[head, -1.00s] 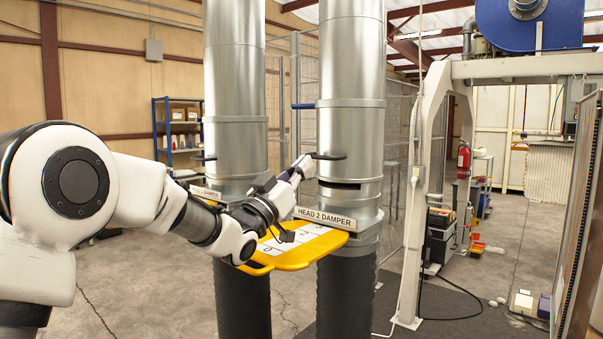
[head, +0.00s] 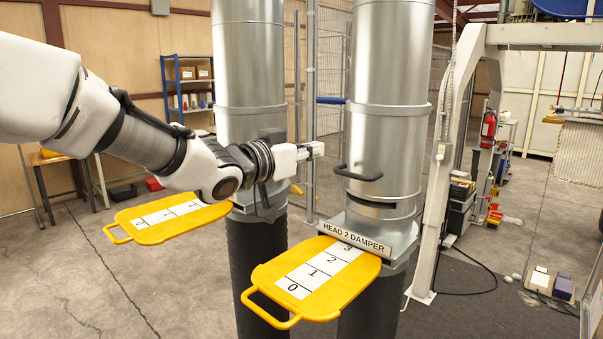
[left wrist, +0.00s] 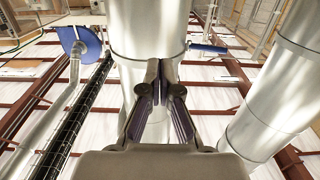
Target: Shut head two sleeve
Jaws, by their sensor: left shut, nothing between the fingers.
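The head 2 duct (head: 395,60) is a shiny metal pipe standing right of centre in the head view. The sleeve (head: 405,150) on it carries a dark handle (head: 357,173); a dark slot (head: 370,201) shows below it. Under the slot are the "HEAD 2 DAMPER" label (head: 353,239) and a yellow damper plate (head: 365,271), pulled out toward me with its numbered scale showing. My left gripper (head: 318,149) is shut and empty, left of the handle and slightly above it, apart from it in the picture. In the left wrist view its fingers (left wrist: 158,85) point toward a metal pipe. My right gripper is out of view.
A second metal duct (head: 250,60) stands to the left, behind my left arm, with its own yellow plate (head: 150,234) out. A pale frame post (head: 440,170) stands close right of the head 2 duct. Open concrete floor lies in front.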

